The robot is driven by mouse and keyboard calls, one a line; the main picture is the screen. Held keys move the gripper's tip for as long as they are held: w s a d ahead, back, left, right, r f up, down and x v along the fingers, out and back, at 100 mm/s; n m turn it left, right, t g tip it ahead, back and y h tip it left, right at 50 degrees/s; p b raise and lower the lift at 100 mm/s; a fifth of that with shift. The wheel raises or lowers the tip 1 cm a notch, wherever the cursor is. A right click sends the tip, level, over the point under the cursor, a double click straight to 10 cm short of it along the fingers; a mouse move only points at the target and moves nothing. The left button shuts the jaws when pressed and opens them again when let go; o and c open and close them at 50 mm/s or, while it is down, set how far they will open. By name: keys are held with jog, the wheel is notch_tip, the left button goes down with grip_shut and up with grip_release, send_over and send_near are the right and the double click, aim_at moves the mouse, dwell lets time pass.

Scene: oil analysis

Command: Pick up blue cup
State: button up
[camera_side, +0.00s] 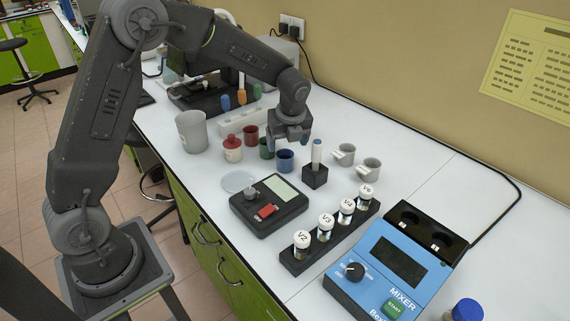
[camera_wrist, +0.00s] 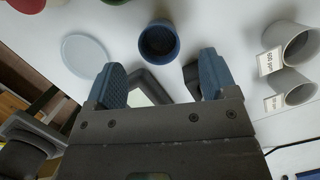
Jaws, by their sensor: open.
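The blue cup (camera_side: 285,160) stands upright on the white bench in the side view, close below my gripper (camera_side: 291,140). In the wrist view the blue cup (camera_wrist: 159,40) shows from above with its mouth open and a dark inside. It lies ahead of my two blue fingers, roughly in line with the gap between them. My gripper (camera_wrist: 164,80) is open and empty, with its fingers apart and not touching the cup.
Green (camera_side: 266,148) and red (camera_side: 251,135) cups stand left of the blue cup. A holder with a pen-like tool (camera_side: 315,168) stands at its right, near two grey labelled cups (camera_side: 344,154). A round pale dish (camera_side: 238,182), a scale (camera_side: 268,206) and a vial rack (camera_side: 330,238) are nearer the front.

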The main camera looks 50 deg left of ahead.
aim_at(284, 156)
jog(key=x, duration=0.7)
jog(key=shift+s+f, duration=0.1)
jog(key=shift+f, duration=0.2)
jog(key=c, duration=1)
jog(key=shift+r, duration=0.1)
